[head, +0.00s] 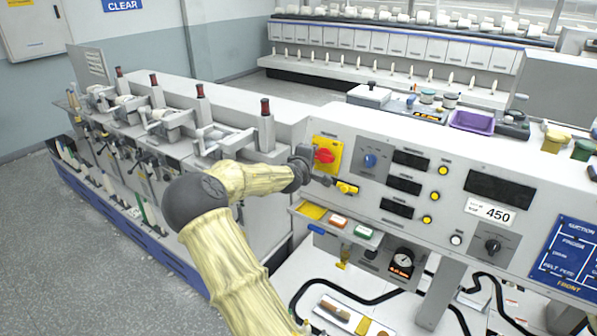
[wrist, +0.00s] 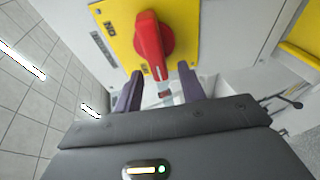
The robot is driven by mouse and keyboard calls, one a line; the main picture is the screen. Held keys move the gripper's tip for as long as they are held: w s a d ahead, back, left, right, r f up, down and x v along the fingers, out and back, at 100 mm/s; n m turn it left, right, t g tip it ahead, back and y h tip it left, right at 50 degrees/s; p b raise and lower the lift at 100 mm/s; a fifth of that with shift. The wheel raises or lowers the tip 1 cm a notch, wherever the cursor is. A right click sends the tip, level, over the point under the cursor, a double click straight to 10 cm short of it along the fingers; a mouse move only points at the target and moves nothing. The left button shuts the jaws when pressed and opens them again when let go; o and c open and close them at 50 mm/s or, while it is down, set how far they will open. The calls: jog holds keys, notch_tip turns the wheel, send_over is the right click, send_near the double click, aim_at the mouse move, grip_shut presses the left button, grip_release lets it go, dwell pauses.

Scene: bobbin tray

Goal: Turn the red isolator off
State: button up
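The red isolator (head: 325,155) is a red rotary handle on a yellow plate (head: 333,142) at the left end of the grey control panel. In the wrist view the red handle (wrist: 150,40) runs nearly up and down the picture on its yellow plate (wrist: 187,30).
Near the isolator are a blue knob (head: 370,160), a small yellow switch (head: 346,188) and dark displays (head: 410,160). Bobbin spindles (head: 200,105) stand along the machine to the left.

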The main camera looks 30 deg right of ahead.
jog(key=b+v, duration=0.4)
jog(key=v, duration=1.1)
jog(key=s+a+f+m+g+y, duration=0.2)
jog(key=s+a+f+y, duration=0.1)
jog(key=f, duration=0.5)
jog(key=s+a+f+m+g+y, duration=0.2)
jog(key=s+a+f+m+y, duration=0.15)
jog(key=f, duration=0.45)
jog(key=s+a+m+g+y, duration=0.1)
jog(key=s+a+y, duration=0.4)
jog(key=s+a, duration=1)
jog(key=a+g, duration=0.1)
jog(key=a, duration=0.2)
jog(key=shift+f+g+y, duration=0.3)
jog(key=shift+y, duration=0.05)
jog(key=shift+w+a, duration=0.1)
jog(key=shift+c, duration=0.4)
